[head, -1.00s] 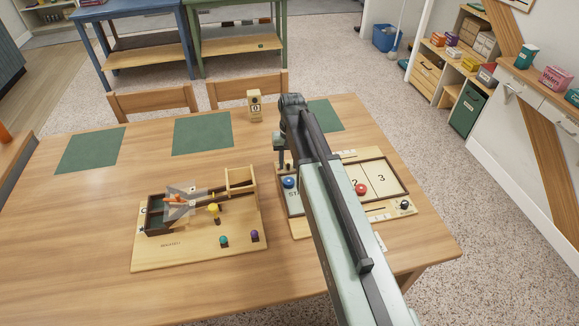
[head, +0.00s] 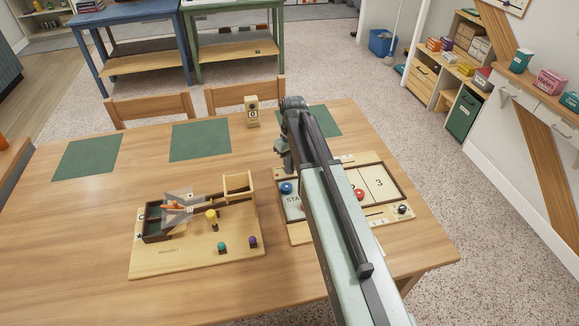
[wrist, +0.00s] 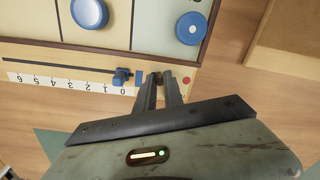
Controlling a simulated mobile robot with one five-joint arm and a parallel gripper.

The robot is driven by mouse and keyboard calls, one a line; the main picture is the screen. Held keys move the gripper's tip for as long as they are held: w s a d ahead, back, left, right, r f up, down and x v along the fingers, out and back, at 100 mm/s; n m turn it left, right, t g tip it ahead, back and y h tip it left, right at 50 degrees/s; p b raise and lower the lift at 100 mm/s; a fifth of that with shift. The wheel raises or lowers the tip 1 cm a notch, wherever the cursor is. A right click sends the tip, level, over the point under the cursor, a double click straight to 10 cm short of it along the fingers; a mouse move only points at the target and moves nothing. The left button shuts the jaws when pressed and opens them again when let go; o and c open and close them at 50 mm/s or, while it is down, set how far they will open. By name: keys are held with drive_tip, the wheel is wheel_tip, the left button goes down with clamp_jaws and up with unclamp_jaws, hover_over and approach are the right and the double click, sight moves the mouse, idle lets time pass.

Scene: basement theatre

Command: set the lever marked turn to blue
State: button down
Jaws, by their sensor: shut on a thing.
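A game board with a wooden rim (head: 290,241) lies on the table under my arm. In the wrist view, a small dark lever (wrist: 156,77) stands on the board's edge strip between a blue square mark (wrist: 139,80) and a red dot (wrist: 186,80). It is closer to the blue square. My gripper (wrist: 161,82) is shut on the dark lever, its fingers hiding part of it. The "turn" label is not readable. In the head view, my arm hides the lever; the gripper's jaws cannot be made out there.
A blue slider (wrist: 121,76) stands beside the lever at 0 on a numbered scale. Blue (head: 287,188) and red (head: 359,195) discs lie on the board. A wooden launcher base (head: 145,265) sits to the left. A small number block (head: 252,112) stands behind.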

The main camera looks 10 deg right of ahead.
drive_tip(key=c, duration=1.5)
unclamp_jaws()
drive_tip(key=shift+o, duration=0.2)
drive_tip(key=shift+r, duration=0.1)
drive_tip(key=r+p, duration=0.8)
drive_tip(key=shift+w+d, duration=0.1)
drive_tip(key=shift+d, duration=0.1)
drive_tip(key=shift+f, duration=0.2)
